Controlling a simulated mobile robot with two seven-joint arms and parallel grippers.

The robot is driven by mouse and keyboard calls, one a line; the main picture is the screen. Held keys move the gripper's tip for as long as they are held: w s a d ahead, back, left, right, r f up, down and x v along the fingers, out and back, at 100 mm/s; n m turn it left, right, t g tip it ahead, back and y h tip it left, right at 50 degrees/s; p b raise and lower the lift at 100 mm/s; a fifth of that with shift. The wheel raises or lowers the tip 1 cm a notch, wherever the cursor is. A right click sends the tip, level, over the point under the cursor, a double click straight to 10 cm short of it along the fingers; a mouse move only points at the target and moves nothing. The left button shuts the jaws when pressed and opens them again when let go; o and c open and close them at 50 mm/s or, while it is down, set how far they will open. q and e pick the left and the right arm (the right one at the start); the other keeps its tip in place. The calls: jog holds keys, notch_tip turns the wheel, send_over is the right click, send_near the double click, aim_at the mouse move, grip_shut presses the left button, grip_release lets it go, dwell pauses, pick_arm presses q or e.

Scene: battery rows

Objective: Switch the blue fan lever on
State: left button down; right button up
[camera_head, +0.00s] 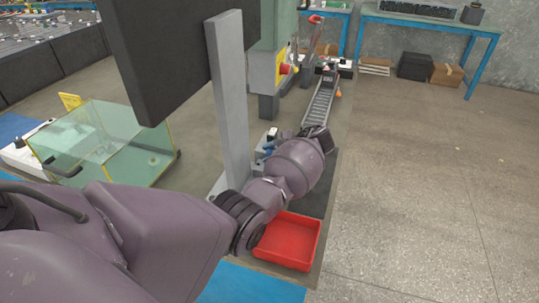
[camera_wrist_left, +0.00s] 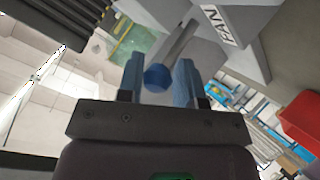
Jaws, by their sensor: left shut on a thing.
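The blue fan lever shows as a round blue knob (camera_wrist_left: 157,77) in the left wrist view. A plate marked FAN (camera_wrist_left: 220,27) is just beyond it. My left gripper (camera_wrist_left: 158,66) has one finger on each side of the knob and is shut on it. In the head view my left arm reaches to the middle, and its wrist covers most of the lever's housing. A small blue part (camera_head: 268,149) shows beside the wrist there, but I cannot tell whether it is lever or finger. My right gripper is not in view.
A grey post (camera_head: 228,100) carrying a dark panel (camera_head: 180,50) stands close left of my wrist. A red tray (camera_head: 288,241) lies below the arm. A glass case (camera_head: 105,145) stands at left, a conveyor (camera_head: 320,100) beyond. The floor at right is clear.

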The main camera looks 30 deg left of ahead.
pick_arm(q)
jog(key=shift+w+d, duration=0.1)
dwell(0.4)
jog(key=c, duration=0.8)
grip_release()
jog(key=b+v, duration=0.1)
jog(key=v, duration=0.9)
jog(key=shift+w+d, duration=0.1)
jog(key=shift+d, duration=0.3)
jog(key=shift+c, duration=0.3)
